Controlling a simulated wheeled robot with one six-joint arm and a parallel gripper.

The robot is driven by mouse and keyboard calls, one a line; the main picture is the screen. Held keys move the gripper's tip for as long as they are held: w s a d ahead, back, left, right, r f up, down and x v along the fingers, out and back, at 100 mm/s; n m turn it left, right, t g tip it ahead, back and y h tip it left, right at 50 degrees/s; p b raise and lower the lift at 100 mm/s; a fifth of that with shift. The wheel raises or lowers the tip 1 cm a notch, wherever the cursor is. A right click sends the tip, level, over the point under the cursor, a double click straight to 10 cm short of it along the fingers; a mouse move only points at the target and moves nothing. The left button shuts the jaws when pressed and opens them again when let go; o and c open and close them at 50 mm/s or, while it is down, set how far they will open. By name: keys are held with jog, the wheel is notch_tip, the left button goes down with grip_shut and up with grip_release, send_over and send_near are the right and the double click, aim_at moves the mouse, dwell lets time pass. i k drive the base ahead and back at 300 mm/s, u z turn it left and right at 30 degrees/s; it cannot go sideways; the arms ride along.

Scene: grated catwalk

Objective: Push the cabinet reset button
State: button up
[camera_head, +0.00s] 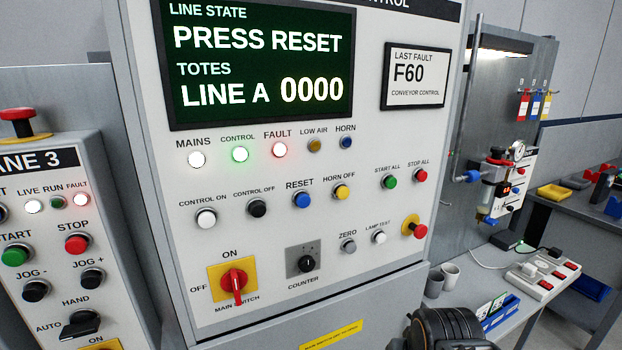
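The control cabinet (230,240) fills the middle of the view with a light grey front panel. Its reset button (302,199) is a round blue button under the label RESET, in the row between CONTROL OFF and HORN OFF. The cabinet display (262,62) reads "PRESS RESET", "TOTES" and "LINE A 0000". The fault lamp (279,149) glows red, the control lamp (240,153) glows green and the mains lamp (197,159) glows white. A dark part of my arm shows at the bottom right edge; my gripper's fingers are not in view.
A red-and-yellow emergency stop (414,227) sticks out at the panel's right. The red main switch (235,284) is at lower left. A smaller LANE 3 box (60,250) stands left. At right, a bench (520,300) holds cups and a power strip. The space before the reset button looks clear.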

aim_at(302, 200)
jog(key=z, duration=1.4)
jog(key=k, duration=1.15)
jog(key=u, duration=1.25)
jog(key=i, duration=0.5)
